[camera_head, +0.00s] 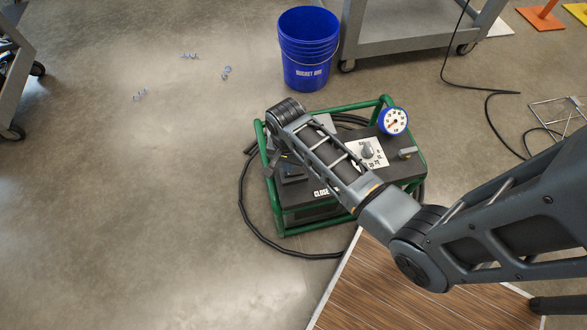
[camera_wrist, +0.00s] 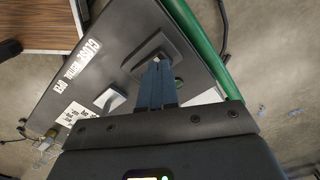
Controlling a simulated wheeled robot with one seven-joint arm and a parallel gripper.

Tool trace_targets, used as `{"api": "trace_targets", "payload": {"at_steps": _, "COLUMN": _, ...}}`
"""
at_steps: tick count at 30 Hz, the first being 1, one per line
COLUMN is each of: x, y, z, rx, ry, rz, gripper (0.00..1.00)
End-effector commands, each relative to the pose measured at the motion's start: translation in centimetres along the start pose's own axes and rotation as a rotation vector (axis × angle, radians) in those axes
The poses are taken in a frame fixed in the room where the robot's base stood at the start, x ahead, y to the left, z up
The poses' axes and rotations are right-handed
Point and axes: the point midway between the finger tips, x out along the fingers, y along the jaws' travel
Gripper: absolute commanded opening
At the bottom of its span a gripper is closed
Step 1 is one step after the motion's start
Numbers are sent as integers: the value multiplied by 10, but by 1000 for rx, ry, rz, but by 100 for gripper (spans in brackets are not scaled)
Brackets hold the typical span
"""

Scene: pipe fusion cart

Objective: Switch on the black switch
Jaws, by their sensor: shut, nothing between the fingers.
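A black switch (camera_wrist: 150,45) sits in a raised dark housing on the dark top panel of the green-framed machine (camera_head: 277,207). In the wrist view, my gripper (camera_wrist: 160,68) has its blue-grey fingers together, with nothing between them. The fingertips overlap the near side of the switch housing, by a small light round spot. I cannot tell whether they touch it or which way the switch is set. In the head view, my gripper (camera_head: 284,162) is low over the left side of the panel, and my arm hides most of the switch area.
The panel also has a knob on a white dial plate (camera_head: 378,153) and a blue-rimmed gauge (camera_head: 393,121). Green tube rails (camera_wrist: 193,35) edge the machine. A black cable (camera_head: 242,205) loops on the floor. A blue bucket (camera_head: 308,50) stands behind. Floor at left is mostly clear.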

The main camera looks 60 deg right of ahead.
Motion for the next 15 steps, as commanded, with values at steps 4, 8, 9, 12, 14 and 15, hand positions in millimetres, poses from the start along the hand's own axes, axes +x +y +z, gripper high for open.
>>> {"api": "trace_targets", "payload": {"at_steps": 4, "x": 2, "y": 0, "z": 0, "rx": 0, "ry": 0, "rz": 0, "gripper": 0}}
{"api": "trace_targets", "payload": {"at_steps": 8, "x": 4, "y": 0, "z": 0, "rx": 0, "ry": 0, "rz": 0, "gripper": 0}}
{"api": "trace_targets", "payload": {"at_steps": 9, "x": 5, "y": 0, "z": 0, "rx": 0, "ry": 0, "rz": 0, "gripper": 0}}
{"api": "trace_targets", "payload": {"at_steps": 12, "x": 6, "y": 0, "z": 0, "rx": 0, "ry": 0, "rz": 0, "gripper": 0}}
{"api": "trace_targets", "payload": {"at_steps": 14, "x": 7, "y": 0, "z": 0, "rx": 0, "ry": 0, "rz": 0, "gripper": 0}}
{"api": "trace_targets", "payload": {"at_steps": 15, "x": 8, "y": 0, "z": 0, "rx": 0, "ry": 0, "rz": 0, "gripper": 0}}
